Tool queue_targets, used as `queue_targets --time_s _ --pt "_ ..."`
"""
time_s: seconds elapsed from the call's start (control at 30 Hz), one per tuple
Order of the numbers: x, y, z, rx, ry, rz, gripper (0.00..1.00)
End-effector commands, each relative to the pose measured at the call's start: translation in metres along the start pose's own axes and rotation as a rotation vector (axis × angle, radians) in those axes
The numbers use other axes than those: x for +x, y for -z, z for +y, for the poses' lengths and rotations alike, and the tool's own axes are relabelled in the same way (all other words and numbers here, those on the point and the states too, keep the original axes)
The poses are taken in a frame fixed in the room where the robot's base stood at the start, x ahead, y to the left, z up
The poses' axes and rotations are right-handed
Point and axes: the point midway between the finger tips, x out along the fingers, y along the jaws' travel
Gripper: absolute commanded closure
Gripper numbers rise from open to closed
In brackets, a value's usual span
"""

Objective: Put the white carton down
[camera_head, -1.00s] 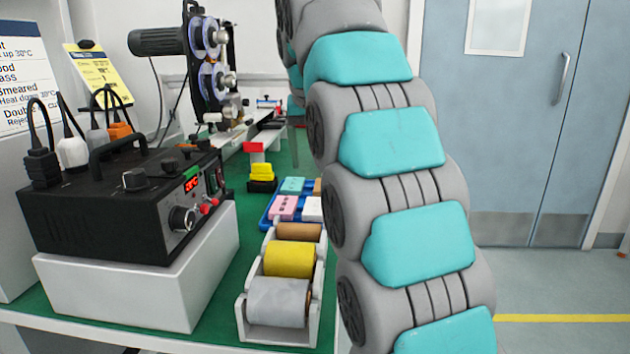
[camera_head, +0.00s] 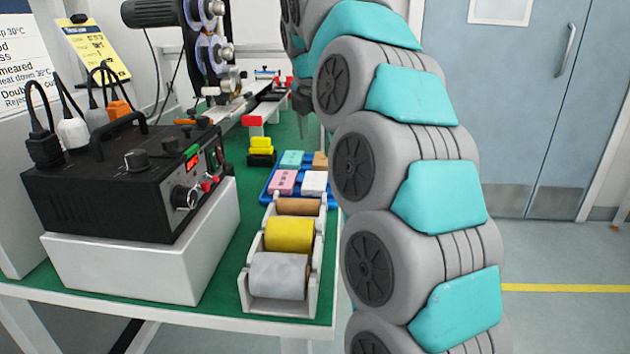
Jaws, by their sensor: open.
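The white carton (camera_head: 314,183) sits in the blue tray (camera_head: 266,192) on the green bench top, at the tray's front right beside a pink carton (camera_head: 282,182). My arm's grey and teal links fill the middle right of the view. My gripper (camera_head: 303,122) shows only in part as a small dark shape left of the arm, beyond and above the tray. It is open and apart from the white carton. The rest of it is hidden behind the arm.
A teal carton (camera_head: 292,158) and an orange-brown one (camera_head: 320,160) are also in the tray. A roll holder (camera_head: 252,302) stands in front. A black control box (camera_head: 120,185) stands at left.

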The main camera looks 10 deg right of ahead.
Motion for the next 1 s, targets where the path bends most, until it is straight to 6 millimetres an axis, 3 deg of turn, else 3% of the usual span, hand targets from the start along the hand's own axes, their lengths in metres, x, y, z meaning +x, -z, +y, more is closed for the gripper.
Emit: queue_targets --time_s 0.2,0.4,1.0 --pt "0.009 0.004 0.004 -0.471 0.004 0.003 0.22" --pt "0.014 0.005 0.005 -0.699 0.005 0.001 0.22" --pt "0.056 0.007 0.001 -0.734 0.005 0.004 0.22"
